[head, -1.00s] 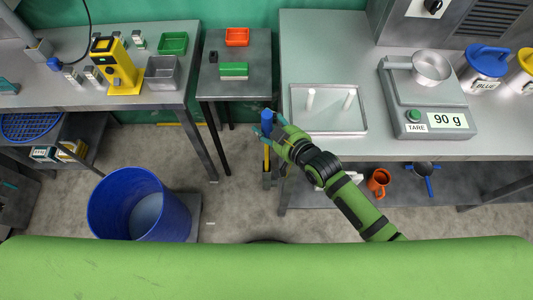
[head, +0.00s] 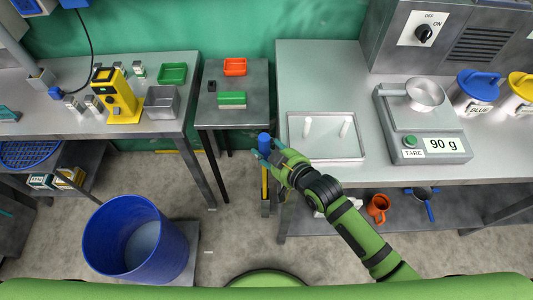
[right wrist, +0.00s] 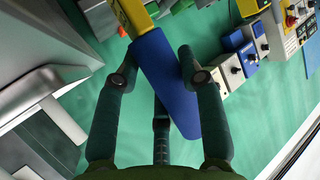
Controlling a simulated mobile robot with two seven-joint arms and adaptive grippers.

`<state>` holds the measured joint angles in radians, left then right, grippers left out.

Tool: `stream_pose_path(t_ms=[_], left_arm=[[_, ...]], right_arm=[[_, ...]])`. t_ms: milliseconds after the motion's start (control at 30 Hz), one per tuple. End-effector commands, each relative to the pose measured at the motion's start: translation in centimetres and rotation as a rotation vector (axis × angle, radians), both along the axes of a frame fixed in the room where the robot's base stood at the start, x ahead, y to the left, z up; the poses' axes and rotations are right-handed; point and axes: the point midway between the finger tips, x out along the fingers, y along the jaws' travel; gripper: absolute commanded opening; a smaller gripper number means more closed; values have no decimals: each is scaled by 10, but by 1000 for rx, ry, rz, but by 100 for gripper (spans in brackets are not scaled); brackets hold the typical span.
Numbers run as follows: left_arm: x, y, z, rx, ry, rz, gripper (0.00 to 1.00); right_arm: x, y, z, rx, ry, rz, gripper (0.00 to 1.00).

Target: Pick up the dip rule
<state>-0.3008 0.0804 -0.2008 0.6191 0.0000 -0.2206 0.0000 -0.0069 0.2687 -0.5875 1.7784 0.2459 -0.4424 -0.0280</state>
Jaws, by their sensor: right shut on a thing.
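The dip rule is a yellow strip with a blue handle (head: 264,141). It stands upright in the gap between the small side table and the right bench, its lower end in or at a slim grey holder (head: 265,207). My right gripper (head: 265,154) is shut around the blue handle. In the right wrist view the handle (right wrist: 168,85) lies between the fingers of the right gripper (right wrist: 158,75), with part of the yellow strip at the top. My left gripper is not in view.
The right bench (head: 310,85) bears a metal tray (head: 327,154) near the gripper and a scale (head: 425,125) reading 90 g.

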Motion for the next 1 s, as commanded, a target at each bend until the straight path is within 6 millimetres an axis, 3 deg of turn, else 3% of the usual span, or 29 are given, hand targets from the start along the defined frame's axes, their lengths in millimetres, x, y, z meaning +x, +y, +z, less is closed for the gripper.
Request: stream_pose_path(t_ms=[1000], left_arm=[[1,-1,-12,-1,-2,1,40]], right_arm=[[1,0,208,2,-11,0,11]])
